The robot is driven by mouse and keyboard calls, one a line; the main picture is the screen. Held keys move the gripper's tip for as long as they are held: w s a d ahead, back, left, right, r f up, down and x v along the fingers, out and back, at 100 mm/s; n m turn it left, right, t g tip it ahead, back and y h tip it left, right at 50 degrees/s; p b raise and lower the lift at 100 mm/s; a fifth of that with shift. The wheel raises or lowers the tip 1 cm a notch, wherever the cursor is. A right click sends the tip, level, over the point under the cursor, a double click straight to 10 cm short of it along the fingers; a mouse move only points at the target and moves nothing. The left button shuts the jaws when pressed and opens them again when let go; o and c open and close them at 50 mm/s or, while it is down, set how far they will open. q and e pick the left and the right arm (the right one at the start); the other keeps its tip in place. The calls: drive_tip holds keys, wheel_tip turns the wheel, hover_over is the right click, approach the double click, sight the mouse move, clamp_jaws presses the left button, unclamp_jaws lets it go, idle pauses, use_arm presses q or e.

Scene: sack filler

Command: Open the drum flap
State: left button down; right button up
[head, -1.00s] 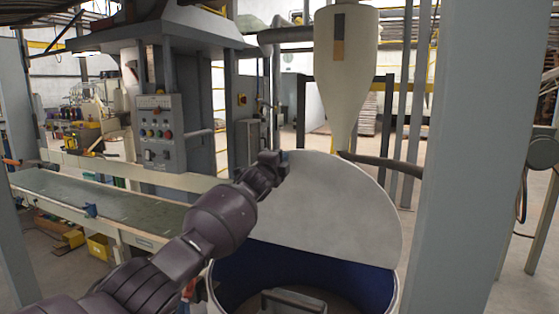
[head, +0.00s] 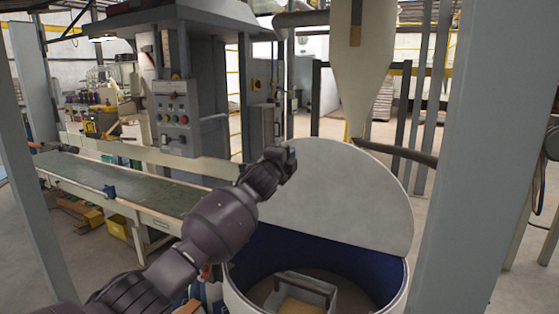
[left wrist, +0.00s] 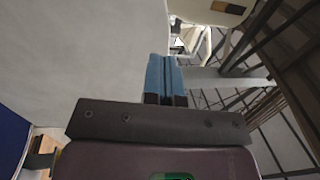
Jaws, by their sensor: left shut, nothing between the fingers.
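The drum (head: 408,282) stands at the lower middle of the head view, with a white rim and a dark blue inside. Its pale grey half-round flap (head: 345,200) stands raised and tilted up over the far half, so the near half of the drum is open. My left gripper (head: 291,158) is at the flap's upper left edge, shut and empty. In the left wrist view the shut blue fingers (left wrist: 165,78) lie beside the pale flap face (left wrist: 75,60). I cannot tell whether they touch it. My right gripper is not in view.
A grey metal box-like thing (head: 300,292) sits inside the drum. A cream hopper (head: 363,70) hangs behind the flap. A grey post (head: 470,150) stands close on the right. A conveyor (head: 130,185) and a control panel (head: 175,117) are at the left.

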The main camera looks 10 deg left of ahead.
use_arm(q)
drive_tip(key=s+r+n+h, duration=0.1)
drive_tip(key=s+r+n, duration=0.1)
drive_tip(key=s+n, duration=0.55)
drive_tip(key=s+a+f+n+g+y, duration=0.15)
drive_tip(key=s+a+f+n, duration=0.4)
drive_tip(key=s+f, duration=0.55)
drive_tip(key=s+a+f+n+y, duration=0.35)
drive_tip(key=s+a+f, duration=0.35)
drive_tip(key=f, duration=0.8)
drive_tip(key=s+a+f+n+g+y, duration=0.1)
drive_tip(key=s+a+f+n+g, duration=0.1)
drive_tip(key=s+f, duration=0.8)
drive_tip(key=s+a+f+n+g+y, duration=0.2)
drive_tip(key=s+a+f+g, duration=0.2)
drive_tip(key=s+f, duration=0.7)
drive_tip(key=s+a, duration=0.2)
drive_tip(key=s, duration=0.5)
drive_tip(key=shift+s+a+p, duration=0.25)
drive_tip(key=shift+s+p, duration=0.1)
drive_tip(key=shift+s, duration=0.05)
